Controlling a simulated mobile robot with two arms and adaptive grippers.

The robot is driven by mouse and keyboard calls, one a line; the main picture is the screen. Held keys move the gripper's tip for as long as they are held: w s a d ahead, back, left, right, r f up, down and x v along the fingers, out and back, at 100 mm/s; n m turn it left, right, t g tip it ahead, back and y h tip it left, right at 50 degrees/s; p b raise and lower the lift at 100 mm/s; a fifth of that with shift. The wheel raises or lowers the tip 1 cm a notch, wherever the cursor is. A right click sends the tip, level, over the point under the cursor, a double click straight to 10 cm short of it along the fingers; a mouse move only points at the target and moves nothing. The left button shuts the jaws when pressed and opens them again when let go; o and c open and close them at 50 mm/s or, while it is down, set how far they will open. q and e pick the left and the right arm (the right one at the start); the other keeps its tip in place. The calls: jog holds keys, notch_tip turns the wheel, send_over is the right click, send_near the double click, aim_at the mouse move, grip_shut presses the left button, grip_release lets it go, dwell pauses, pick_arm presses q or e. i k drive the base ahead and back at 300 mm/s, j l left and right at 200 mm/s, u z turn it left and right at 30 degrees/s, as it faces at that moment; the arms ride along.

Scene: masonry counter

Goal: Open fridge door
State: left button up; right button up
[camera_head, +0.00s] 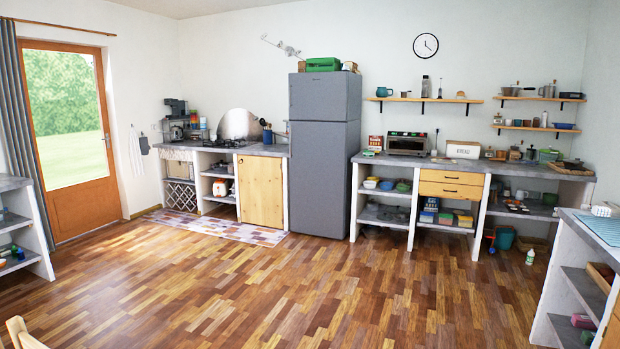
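The fridge (322,180) is a tall grey unit against the far wall, near the middle of the head view. It has a small upper door (325,97) and a larger lower door (320,182), and both look closed. I cannot make out a handle on either door at this distance. A green case and small items sit on its top. Neither of my grippers is in view, and the fridge stands well away across the room.
Wide wooden floor (300,280) is clear up to the fridge. Counters (262,150) and (520,174) flank it. A rug (215,228) lies at left. A shelf unit (22,225) stands at far left, another counter at right, and a wooden piece (22,334) at bottom left.

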aim_at(318, 149)
jog(key=i+u, duration=0.4)
jog(key=i+j, duration=0.1)
jog(key=i, duration=4.75)
jog(key=i+j, duration=0.15)
jog(key=i, duration=2.25)
jog(key=l+z, duration=0.05)
jog(key=l, duration=0.05)
